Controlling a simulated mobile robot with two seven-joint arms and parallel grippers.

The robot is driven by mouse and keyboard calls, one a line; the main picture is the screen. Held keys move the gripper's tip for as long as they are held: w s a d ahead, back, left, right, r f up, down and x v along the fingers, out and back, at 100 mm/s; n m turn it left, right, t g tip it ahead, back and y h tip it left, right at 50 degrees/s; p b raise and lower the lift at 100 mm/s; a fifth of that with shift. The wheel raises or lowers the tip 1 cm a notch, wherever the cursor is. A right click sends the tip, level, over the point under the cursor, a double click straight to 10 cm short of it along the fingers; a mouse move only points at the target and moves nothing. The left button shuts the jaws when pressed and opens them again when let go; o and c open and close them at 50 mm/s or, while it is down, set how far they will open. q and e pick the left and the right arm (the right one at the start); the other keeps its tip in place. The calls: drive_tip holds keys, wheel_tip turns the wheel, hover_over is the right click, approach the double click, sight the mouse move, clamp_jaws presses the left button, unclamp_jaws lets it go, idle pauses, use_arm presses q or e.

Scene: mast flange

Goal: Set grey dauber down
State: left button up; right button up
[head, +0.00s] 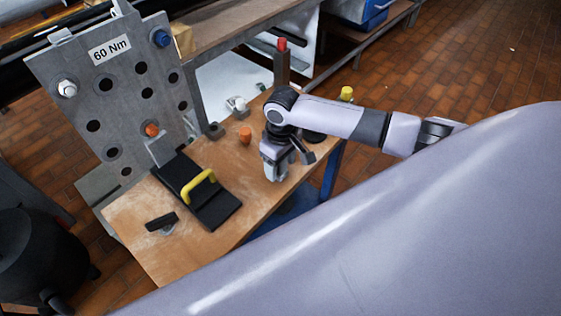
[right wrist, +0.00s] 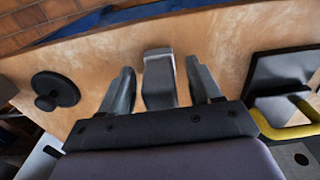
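The grey dauber (right wrist: 158,80) shows in the right wrist view as a grey block between the two fingers of my right gripper (right wrist: 162,90). Narrow strips of wood show on both sides of it, so the fingers look spread and apart from it. In the head view my right gripper (head: 287,160) points down, low over the wooden table (head: 215,155), right of its middle. There the dauber is hard to tell from the gripper's own grey parts. Whether its base rests fully on the wood is hidden. My left gripper is not in view.
A black board with a yellow handle (head: 200,185) lies left of the gripper. An orange cap (head: 245,134) stands nearby. A black knobbed disc (right wrist: 55,90) lies on the other side. The flange plate (head: 108,75) rises at the left. Bare wood lies at the table's front.

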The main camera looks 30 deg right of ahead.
wheel_tip(320, 180, up, 11)
drive_tip(key=shift+s+p, duration=0.1)
drive_tip(key=shift+p, duration=0.6)
drive_tip(key=shift+r, duration=0.4)
drive_tip(key=shift+s, duration=0.1)
drive_tip(key=s+a+f+t+y, duration=0.1)
drive_tip(key=a+f, duration=0.1)
drive_tip(key=a, duration=0.2)
drive_tip(key=s+a+f+t+y, duration=0.2)
drive_tip(key=a+f, duration=0.1)
drive_tip(key=a, duration=0.1)
drive_tip(key=s+a+f+t+y, duration=0.1)
drive_tip(key=a+f+t+y, duration=0.1)
drive_tip(key=a, duration=0.2)
drive_tip(key=shift+s+f+n, duration=0.3)
drive_tip(key=shift+n, duration=0.1)
drive_tip(key=s+d+f+m+t+h, duration=0.2)
drive_tip(key=s+d+f+t, duration=0.3)
drive_tip(key=s, duration=0.7)
drive_tip(key=d+f, duration=0.2)
drive_tip(key=d, duration=0.1)
drive_tip(key=shift+s+d+f+h, duration=0.2)
drive_tip(key=shift+s+h, duration=0.1)
drive_tip(key=shift+h, duration=0.1)
